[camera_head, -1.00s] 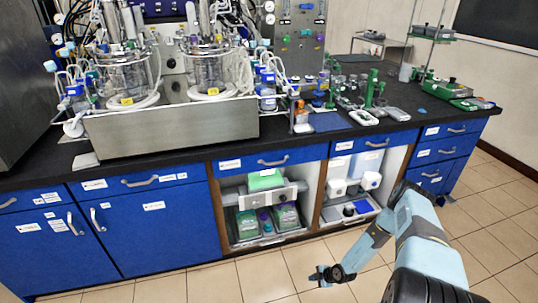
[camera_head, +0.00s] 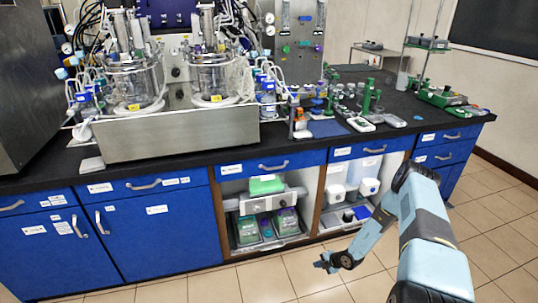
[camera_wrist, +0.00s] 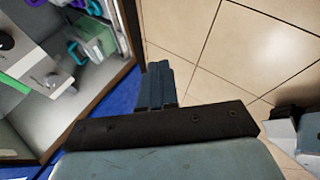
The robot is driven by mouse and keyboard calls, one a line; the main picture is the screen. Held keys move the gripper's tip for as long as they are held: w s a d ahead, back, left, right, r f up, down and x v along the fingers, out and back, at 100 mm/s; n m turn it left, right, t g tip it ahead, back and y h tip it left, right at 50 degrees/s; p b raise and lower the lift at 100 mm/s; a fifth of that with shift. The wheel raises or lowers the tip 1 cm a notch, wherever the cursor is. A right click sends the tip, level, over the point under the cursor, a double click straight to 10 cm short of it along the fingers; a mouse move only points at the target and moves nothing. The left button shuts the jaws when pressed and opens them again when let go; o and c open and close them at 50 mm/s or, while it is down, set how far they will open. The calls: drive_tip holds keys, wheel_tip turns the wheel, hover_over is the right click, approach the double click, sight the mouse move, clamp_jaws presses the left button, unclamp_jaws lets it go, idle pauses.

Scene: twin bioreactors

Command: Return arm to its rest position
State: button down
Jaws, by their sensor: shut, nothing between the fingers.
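My arm, light blue and dark grey, reaches in from the lower right in the head view and bends down in front of the bench. My gripper (camera_head: 322,263) is at its lower end, low over the tiled floor and in front of the open cabinet bays. In the wrist view the dark fingers of my gripper (camera_wrist: 158,84) lie side by side, shut with nothing between them. Floor tiles show beyond them, with the cabinet edge to their left.
The black bench (camera_head: 300,153) carries two glass bioreactors (camera_head: 133,85) (camera_head: 213,78) in a metal tray (camera_head: 180,135). Blue cabinets (camera_head: 160,238) stand below. An open bay holds green-topped boxes (camera_head: 249,229). The tiled floor (camera_head: 315,281) around my gripper is clear.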

drive_tip(key=w+r+n, duration=0.3)
drive_tip(key=r+n, duration=0.1)
drive_tip(key=r, duration=0.6)
drive_tip(key=w+r+n+y, duration=0.1)
drive_tip(key=w+r+n, duration=0.35)
drive_tip(key=r, duration=0.55)
drive_tip(key=w+r+n, duration=0.2)
drive_tip(key=r+n, duration=0.3)
drive_tip(key=r, duration=0.5)
drive_tip(key=s+a+r+n+g, duration=0.15)
drive_tip(key=r+n, duration=0.45)
drive_tip(key=r, duration=0.7)
drive_tip(key=s+a+r+n, duration=0.3)
drive_tip(key=r+n, duration=0.3)
drive_tip(key=r, duration=0.6)
drive_tip(key=s+a+r+n+h, duration=0.1)
drive_tip(key=s+r+n+h, duration=0.2)
drive_tip(key=s+r+n, duration=1.15)
drive_tip(key=s+d+r+n+h, duration=0.1)
drive_tip(key=s+r, duration=0.3)
drive_tip(key=s, duration=0.4)
drive_tip(key=s+d+r+n+t+h, duration=0.1)
drive_tip(key=s+r+n, duration=0.3)
drive_tip(key=s, duration=0.4)
drive_tip(key=s+d+r+n+t+h, duration=0.1)
drive_tip(key=s+d+r+n+h, duration=0.1)
drive_tip(key=s+r, duration=0.3)
drive_tip(key=s+d, duration=0.1)
drive_tip(key=s, duration=0.2)
drive_tip(key=shift+d, duration=0.3)
